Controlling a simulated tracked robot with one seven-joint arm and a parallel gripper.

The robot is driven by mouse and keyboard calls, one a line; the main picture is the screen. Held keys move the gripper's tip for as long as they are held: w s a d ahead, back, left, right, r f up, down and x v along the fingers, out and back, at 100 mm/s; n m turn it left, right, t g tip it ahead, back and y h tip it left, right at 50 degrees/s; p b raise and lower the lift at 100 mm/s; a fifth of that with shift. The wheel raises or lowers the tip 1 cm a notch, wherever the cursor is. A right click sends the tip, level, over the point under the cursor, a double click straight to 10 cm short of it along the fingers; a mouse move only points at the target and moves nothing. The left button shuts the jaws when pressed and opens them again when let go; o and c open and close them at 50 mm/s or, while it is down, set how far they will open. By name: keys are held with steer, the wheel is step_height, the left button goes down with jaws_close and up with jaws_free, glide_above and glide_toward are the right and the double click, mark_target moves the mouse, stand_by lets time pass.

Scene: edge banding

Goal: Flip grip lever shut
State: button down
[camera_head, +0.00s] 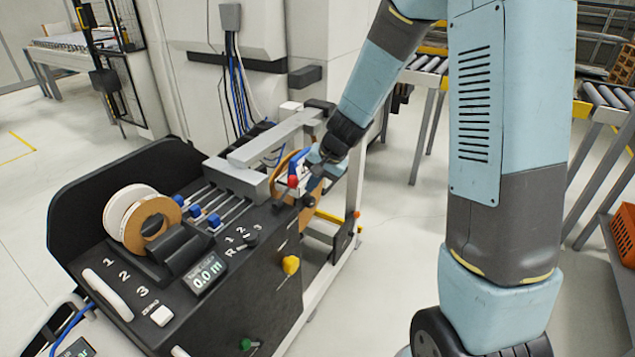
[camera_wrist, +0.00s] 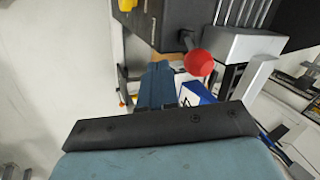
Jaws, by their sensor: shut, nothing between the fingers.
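A lever with a red ball knob (camera_head: 293,182) sits at the right end of the black banding machine (camera_head: 252,318), beside the grey metal block. In the wrist view the red ball knob (camera_wrist: 199,62) stands on a short dark stem, just right of my fingers. My gripper (camera_head: 309,192) is shut and empty, close beside this lever. In the wrist view my gripper (camera_wrist: 158,72) points along the machine's side. I cannot tell whether it touches the lever. A blue and white part (camera_wrist: 195,94) shows just below the ball, partly hidden by my gripper's body.
Several blue sliders (camera_head: 195,212) sit on rods in the machine's top. Tape rolls (camera_head: 140,217) stand at its left. A yellow knob (camera_head: 290,264) sticks out of the front, near a display (camera_head: 207,272) reading 0.0 m. Open floor lies right of the machine.

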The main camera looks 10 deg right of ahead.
steer(key=shift+w+a+r, duration=0.15)
steer(key=shift+w+a, duration=0.25)
steer(key=shift+a, duration=0.35)
